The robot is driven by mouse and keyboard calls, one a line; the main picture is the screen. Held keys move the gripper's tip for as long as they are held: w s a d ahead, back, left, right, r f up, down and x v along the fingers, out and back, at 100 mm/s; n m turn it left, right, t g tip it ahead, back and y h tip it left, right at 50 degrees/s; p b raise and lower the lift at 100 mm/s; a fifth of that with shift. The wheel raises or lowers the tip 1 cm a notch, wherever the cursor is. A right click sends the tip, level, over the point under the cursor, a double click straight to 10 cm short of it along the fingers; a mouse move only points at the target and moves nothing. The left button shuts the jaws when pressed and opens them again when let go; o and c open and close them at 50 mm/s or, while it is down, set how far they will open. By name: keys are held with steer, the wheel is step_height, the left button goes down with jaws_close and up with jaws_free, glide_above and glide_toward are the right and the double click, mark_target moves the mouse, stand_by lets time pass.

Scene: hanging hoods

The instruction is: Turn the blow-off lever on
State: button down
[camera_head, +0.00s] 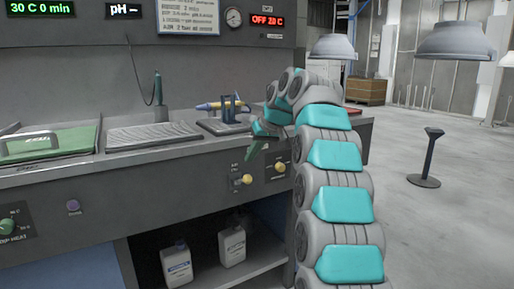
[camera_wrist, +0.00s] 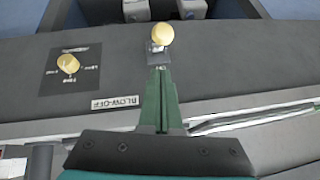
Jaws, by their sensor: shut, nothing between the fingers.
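The blow-off lever shows in the wrist view as a yellow ball knob (camera_wrist: 162,33) over a small dark plate on the grey front panel. A BLOW-OFF label (camera_wrist: 115,102) is close by. In the head view the yellow knob (camera_head: 247,179) sits on the bench front, just below my gripper (camera_head: 250,158). My gripper's green fingers (camera_wrist: 159,72) are shut and empty. Their tips overlap the area beside the knob's plate in the wrist view. I cannot tell whether they touch it. The lever's stem is mostly hidden behind the ball.
A yellow rotary knob (camera_wrist: 68,64) is beside the lever; it also shows in the head view (camera_head: 279,167). White bottles (camera_head: 177,264) stand on the shelf below. The bench top holds a soldering-type tool stand (camera_head: 232,107) and a ridged tray (camera_head: 150,136). A red display (camera_head: 267,20) starts with OFF.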

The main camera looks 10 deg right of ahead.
mark_target(251, 180)
steer(key=shift+s+a+f, duration=0.1)
steer(key=shift+s+f, duration=0.15)
steer(key=shift+f, duration=0.55)
steer(key=shift+s+a+f, duration=0.1)
steer(key=shift+s+f, duration=0.1)
steer(key=shift+f, duration=0.55)
steer(key=shift+f+b, duration=0.15)
steer(key=shift+b, duration=0.25)
steer(key=f+t+b, duration=0.1)
steer(key=b, duration=0.1)
steer(key=s+f+t+b, duration=0.1)
steer(key=b, duration=0.1)
steer(key=s+b, duration=0.1)
steer(key=b, duration=0.2)
steer(key=shift+s+d+f+t+y, duration=0.1)
steer(key=shift+d+f+t+y, duration=0.2)
steer(key=shift+f+t+y, duration=0.1)
step_height(251, 180, down, 9)
steer(key=s+b, duration=0.1)
steer(key=b, duration=0.3)
steer(key=shift+d+b, duration=0.3)
